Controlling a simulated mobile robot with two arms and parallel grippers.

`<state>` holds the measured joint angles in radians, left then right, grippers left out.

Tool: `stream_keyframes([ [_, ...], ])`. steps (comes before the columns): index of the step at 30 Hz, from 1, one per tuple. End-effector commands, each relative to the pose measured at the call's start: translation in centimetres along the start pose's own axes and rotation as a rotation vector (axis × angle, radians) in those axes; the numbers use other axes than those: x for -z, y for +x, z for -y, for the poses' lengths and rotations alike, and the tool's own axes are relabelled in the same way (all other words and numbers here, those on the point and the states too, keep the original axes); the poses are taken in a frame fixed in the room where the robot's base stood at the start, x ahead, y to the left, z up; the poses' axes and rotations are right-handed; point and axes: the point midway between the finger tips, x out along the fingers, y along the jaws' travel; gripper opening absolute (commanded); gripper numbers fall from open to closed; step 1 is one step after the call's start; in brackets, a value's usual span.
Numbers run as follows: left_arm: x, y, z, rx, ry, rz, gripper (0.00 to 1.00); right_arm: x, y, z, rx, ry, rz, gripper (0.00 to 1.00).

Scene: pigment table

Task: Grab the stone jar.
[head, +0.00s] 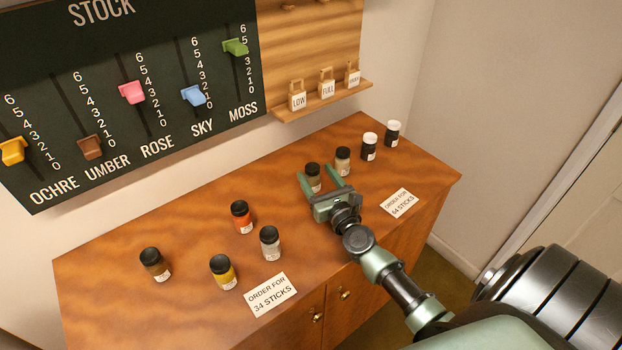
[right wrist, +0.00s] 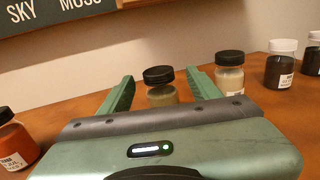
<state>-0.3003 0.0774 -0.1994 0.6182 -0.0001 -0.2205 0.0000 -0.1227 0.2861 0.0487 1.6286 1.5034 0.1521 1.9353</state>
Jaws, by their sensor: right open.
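My right gripper (head: 316,171) is open over the cabinet top. A black-lidded jar (head: 313,184) with olive-tan contents stands upright between or just beyond its fingertips; it also shows between the fingers in the right wrist view (right wrist: 162,95). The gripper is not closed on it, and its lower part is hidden. A black-lidded beige jar (head: 343,166) stands just right of it, outside the right finger in the right wrist view (right wrist: 229,80). A grey-green jar (head: 270,246) stands nearer the front. No readable label tells which is stone. My left gripper is not in view.
An orange jar (head: 242,224), a yellow jar (head: 226,281) and a brown jar (head: 157,270) stand left. Two white-lidded dark jars (head: 369,153) (head: 391,140) stand at the back right. Order cards (head: 269,295) (head: 400,203) lie near the front edge. The wall board (head: 130,150) rises behind.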

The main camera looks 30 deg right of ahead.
Motion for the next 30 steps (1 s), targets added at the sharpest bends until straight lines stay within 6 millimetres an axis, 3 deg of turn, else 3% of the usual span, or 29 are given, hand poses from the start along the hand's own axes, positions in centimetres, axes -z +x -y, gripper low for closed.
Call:
stream_keyframes([
  [2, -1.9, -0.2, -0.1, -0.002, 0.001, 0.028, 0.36, -0.1, 1.0, -0.1, -0.001, -0.001, 0.001, 0.63],
  [5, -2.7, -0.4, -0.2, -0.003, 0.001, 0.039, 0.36, -0.3, 2.5, -0.1, -0.001, -0.003, 0.003, 0.63],
  [8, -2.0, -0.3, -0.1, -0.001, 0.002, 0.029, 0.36, -0.1, 4.0, -0.1, -0.002, -0.004, 0.001, 0.63],
  [12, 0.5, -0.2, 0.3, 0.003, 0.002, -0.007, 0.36, -0.1, 5.3, -0.1, -0.002, -0.003, 0.001, 0.63],
  [15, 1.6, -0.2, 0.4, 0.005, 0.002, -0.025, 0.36, 0.0, 5.5, -0.1, -0.002, -0.003, 0.0, 0.63],
  [19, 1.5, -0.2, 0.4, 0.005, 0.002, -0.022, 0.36, 0.0, 5.5, -0.1, -0.002, -0.003, 0.0, 0.63],
  [20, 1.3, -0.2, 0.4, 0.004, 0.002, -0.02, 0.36, 0.0, 5.5, -0.1, -0.002, -0.003, 0.0, 0.6],
  [26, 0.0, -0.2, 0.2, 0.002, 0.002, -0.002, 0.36, 0.0, 5.4, -0.1, -0.002, -0.003, 0.0, 0.04],
  [27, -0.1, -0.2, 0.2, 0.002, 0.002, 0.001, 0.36, 0.0, 5.4, -0.1, -0.002, -0.003, 0.0, 0.0],
  [30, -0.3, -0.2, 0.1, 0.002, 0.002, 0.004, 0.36, -0.1, 5.5, -0.1, -0.002, -0.003, 0.001, 0.0],
])
